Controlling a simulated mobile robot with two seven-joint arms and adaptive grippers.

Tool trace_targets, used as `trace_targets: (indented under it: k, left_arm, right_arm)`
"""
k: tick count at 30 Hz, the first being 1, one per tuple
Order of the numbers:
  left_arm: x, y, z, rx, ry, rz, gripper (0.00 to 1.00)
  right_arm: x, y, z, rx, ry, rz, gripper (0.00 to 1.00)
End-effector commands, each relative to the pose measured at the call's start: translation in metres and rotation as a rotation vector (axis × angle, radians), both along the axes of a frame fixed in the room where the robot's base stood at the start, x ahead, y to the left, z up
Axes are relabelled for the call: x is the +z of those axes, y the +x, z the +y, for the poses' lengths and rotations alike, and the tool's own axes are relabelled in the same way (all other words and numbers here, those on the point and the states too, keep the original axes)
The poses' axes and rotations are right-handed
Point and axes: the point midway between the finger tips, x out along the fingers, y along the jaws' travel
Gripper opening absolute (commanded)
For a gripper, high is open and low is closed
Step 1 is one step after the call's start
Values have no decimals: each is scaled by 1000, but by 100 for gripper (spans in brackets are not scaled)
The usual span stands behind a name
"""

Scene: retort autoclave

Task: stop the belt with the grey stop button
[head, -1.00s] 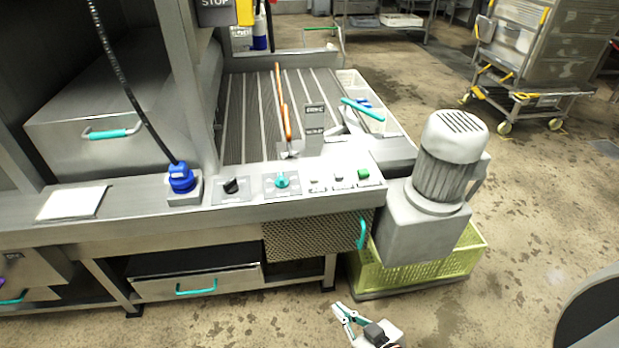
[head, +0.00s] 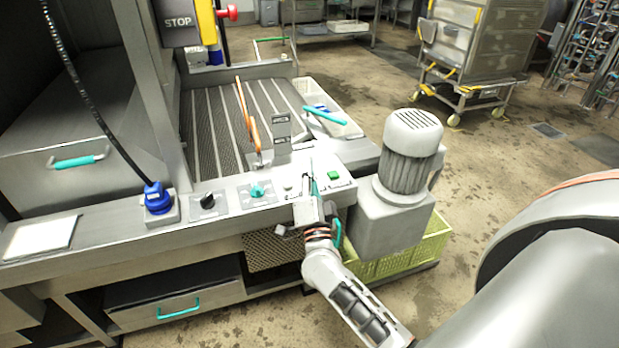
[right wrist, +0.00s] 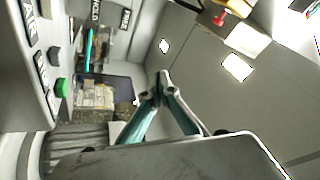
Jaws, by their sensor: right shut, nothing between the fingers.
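The control panel (head: 230,205) on the machine's front ledge carries a black knob (head: 208,201), a teal knob (head: 257,191), a pale button (head: 288,187) and a green button (head: 333,175). The grey button (right wrist: 54,53) sits beside the green one (right wrist: 62,87) in the right wrist view; in the head view my gripper largely covers it. My right gripper (head: 313,183) is shut and empty, over the right part of the panel. In the right wrist view its teal fingertips (right wrist: 160,82) meet, and the buttons lie to their left. Contact cannot be told. My left gripper is not in view.
The ribbed belt (head: 225,125) lies behind the panel, with an orange-handled tool (head: 249,120) over it. A grey motor (head: 405,165) stands right of the panel over a yellow-green crate (head: 415,250). A STOP sign (head: 178,22) and red button (head: 228,12) are upper left.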

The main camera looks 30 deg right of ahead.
Motion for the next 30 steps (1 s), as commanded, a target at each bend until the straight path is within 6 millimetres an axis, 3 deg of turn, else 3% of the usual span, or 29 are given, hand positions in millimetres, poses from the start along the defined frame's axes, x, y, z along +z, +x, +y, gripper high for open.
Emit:
trace_targets:
  k: [1, 3, 6, 9, 13, 17, 21, 27, 30]
  left_arm:
    - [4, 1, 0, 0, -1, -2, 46]
    - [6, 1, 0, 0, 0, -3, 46]
    - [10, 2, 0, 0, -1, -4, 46]
    - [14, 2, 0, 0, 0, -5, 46]
    - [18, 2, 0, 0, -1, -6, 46]
    - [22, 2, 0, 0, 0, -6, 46]
    - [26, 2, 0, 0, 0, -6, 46]
    - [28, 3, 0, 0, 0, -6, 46]
    - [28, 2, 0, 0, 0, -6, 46]
  right_arm:
    - [17, 7, -18, -47, 81, -53, 0]
    - [31, 13, -45, -119, 207, -122, 0]
    - [43, 19, -83, -229, 414, -213, 0]
    - [44, 25, -112, -333, 627, -283, 0]
    - [33, 36, -132, -461, 915, -339, 0]
    - [16, 51, -129, -571, 1206, -348, 0]
    - [3, 68, -105, -658, 1470, -314, 0]
    - [-4, 82, -70, -721, 1693, -251, 0]
    - [-5, 85, -62, -733, 1733, -235, 0]
